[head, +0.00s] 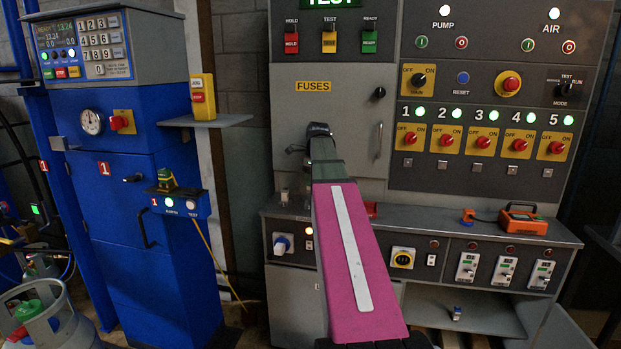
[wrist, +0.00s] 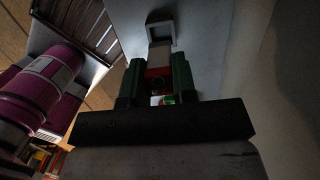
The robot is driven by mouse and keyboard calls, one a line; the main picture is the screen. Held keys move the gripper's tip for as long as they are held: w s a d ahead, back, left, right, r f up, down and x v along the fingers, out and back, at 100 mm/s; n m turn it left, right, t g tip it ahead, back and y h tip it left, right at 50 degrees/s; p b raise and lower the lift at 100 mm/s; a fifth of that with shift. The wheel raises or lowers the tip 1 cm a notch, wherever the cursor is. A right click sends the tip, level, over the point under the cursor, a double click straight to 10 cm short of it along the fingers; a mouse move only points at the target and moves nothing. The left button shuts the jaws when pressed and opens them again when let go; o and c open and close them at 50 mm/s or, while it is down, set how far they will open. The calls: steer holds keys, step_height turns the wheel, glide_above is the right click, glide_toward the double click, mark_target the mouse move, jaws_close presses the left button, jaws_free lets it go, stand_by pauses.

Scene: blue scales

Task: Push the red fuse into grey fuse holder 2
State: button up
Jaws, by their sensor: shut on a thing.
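In the wrist view my gripper (wrist: 157,72) has its two dark green fingers closed on the red fuse (wrist: 157,73). Most of the fuse is hidden between the fingers. A pale grey block (wrist: 160,54) stands in line just beyond the red part, and a light square bracket (wrist: 162,33) frames its far end. I cannot tell whether this bracket is grey fuse holder 2, nor how far the fuse is in it. No number shows there. In the head view my arm reaches up to the grey panel below the FUSES label (head: 313,86); the fuse is hidden.
A grey door with a handle (head: 379,141) is behind my arm. A counter (head: 440,227) runs below it, with a red object (head: 371,209) close beside my arm and an orange device (head: 523,219) farther right. A blue cabinet (head: 135,190) stands at left.

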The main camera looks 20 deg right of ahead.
steer(key=shift+f, duration=2.35)
steer(key=shift+f, duration=0.55)
stand_by(0.3)
steer(key=o, duration=1)
steer(key=shift+o, duration=0.2)
steer(key=shift+r, duration=0.1)
step_height(320, 180, up, 10)
steer(key=d, duration=0.1)
steer(key=shift+s+d+r, duration=0.2)
steer(key=shift+s, duration=0.25)
